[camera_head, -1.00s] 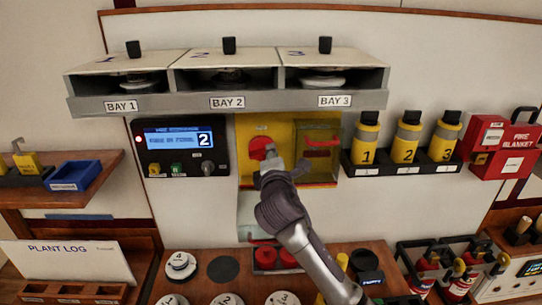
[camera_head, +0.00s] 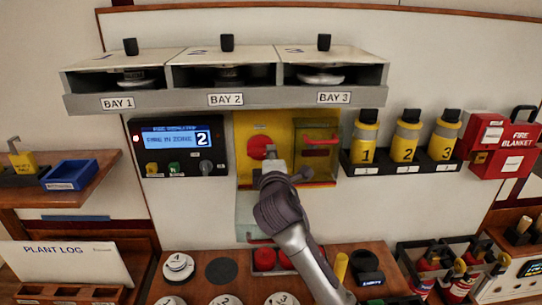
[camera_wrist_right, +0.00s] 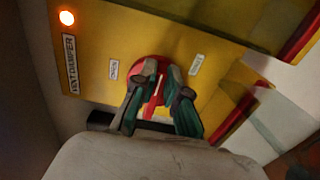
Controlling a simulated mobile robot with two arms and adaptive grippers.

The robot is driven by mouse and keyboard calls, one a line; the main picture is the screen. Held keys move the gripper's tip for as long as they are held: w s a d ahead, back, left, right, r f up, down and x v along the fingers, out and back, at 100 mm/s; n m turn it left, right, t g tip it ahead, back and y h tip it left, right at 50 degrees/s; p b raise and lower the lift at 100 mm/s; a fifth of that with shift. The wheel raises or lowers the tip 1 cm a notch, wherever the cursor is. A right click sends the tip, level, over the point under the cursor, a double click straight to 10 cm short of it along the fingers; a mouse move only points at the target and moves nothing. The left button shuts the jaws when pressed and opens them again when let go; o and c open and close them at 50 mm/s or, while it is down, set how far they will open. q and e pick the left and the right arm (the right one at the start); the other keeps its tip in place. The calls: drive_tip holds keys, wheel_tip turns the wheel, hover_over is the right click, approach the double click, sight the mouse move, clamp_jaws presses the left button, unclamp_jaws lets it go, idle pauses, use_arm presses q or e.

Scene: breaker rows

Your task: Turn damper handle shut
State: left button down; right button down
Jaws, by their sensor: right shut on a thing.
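The red round damper handle (camera_head: 260,146) is on the left part of a yellow panel (camera_head: 244,171) under BAY 2. My right gripper (camera_head: 273,163) reaches up from below and covers its lower right part. In the right wrist view, the red handle (camera_wrist_right: 153,104) shows between the two fingers of my right gripper (camera_wrist_right: 159,70), which are shut on it. A pale line runs along the handle's bar. Small white labels (camera_wrist_right: 114,70) (camera_wrist_right: 195,64) flank the handle; their words are hard to read. My left gripper is not in view.
A red-handled, clear-fronted box (camera_head: 320,150) is just right of the handle. A black panel (camera_head: 178,147) reading "FIRE IN ZONE 2" is at the left. Bay shelves (camera_head: 225,100) overhang above. Yellow bottles (camera_head: 407,140) stand right. A lamp (camera_wrist_right: 67,17) glows on the yellow panel.

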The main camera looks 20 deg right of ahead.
drive_tip(key=c, duration=1.2)
unclamp_jaws()
drive_tip(key=v, duration=1.2)
